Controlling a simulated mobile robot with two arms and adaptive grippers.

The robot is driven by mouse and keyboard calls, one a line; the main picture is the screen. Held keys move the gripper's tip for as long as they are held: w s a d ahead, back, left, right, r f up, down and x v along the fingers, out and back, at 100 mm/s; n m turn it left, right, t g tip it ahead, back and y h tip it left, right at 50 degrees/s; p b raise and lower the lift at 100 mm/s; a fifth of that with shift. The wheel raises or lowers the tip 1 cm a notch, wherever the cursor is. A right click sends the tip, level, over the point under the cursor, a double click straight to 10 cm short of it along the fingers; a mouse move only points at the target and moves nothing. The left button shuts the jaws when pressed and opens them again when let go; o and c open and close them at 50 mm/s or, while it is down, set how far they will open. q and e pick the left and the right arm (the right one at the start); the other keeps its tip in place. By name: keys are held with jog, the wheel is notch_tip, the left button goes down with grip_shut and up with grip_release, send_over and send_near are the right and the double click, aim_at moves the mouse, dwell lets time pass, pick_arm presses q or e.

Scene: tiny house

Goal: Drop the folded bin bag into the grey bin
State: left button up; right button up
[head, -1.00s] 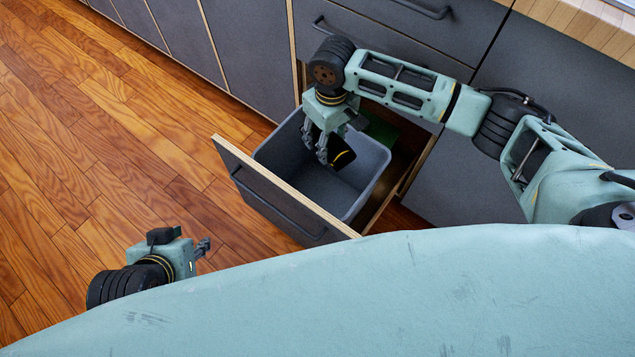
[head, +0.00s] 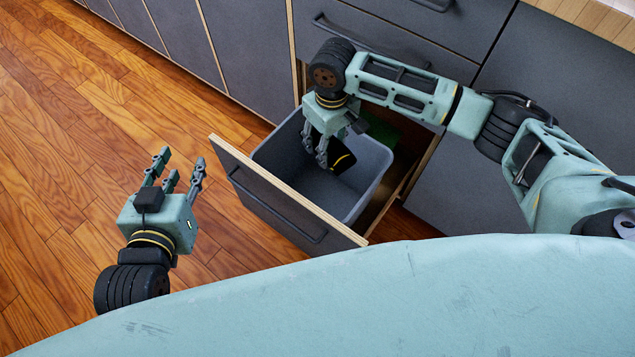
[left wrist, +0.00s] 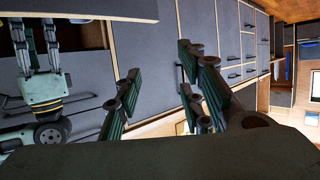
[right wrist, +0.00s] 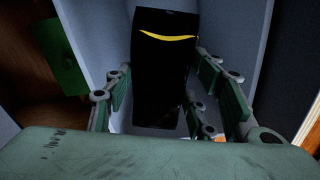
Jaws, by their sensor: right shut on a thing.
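The grey bin (head: 365,180) stands inside a pulled-out drawer in the head view. My right gripper (head: 320,155) points down into the bin's opening. It is shut on the folded bin bag (head: 342,161), a black bundle with a yellow band. The right wrist view shows the bag (right wrist: 163,75) upright between my fingers, with the bin's pale walls around it. My left gripper (head: 178,172) is open and empty to the left of the drawer, over the floor. Its spread fingers also show in the left wrist view (left wrist: 160,85).
The drawer front (head: 285,195) with its dark handle faces the floor side. A green item (head: 383,130) lies behind the bin in the drawer, partly hidden by my arm. Dark cabinets (head: 240,50) line the back. The wooden floor (head: 80,150) at left is clear.

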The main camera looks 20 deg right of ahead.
jog(key=shift+f+b, duration=0.5)
jog(key=shift+b, duration=0.15)
jog(key=shift+f+b, duration=0.45)
jog(key=shift+b, duration=0.25)
pick_arm(q)
notch_tip(320, 180, up, 14)
jog(key=d+t+h, duration=0.2)
jog(key=t+h, duration=0.1)
jog(key=t, duration=0.5)
jog(key=shift+w+d+r, duration=0.15)
jog(key=shift+w+r, duration=0.05)
jog(key=shift+w, duration=0.25)
pick_arm(e)
jog(key=o, duration=0.9)
notch_tip(320, 180, up, 12)
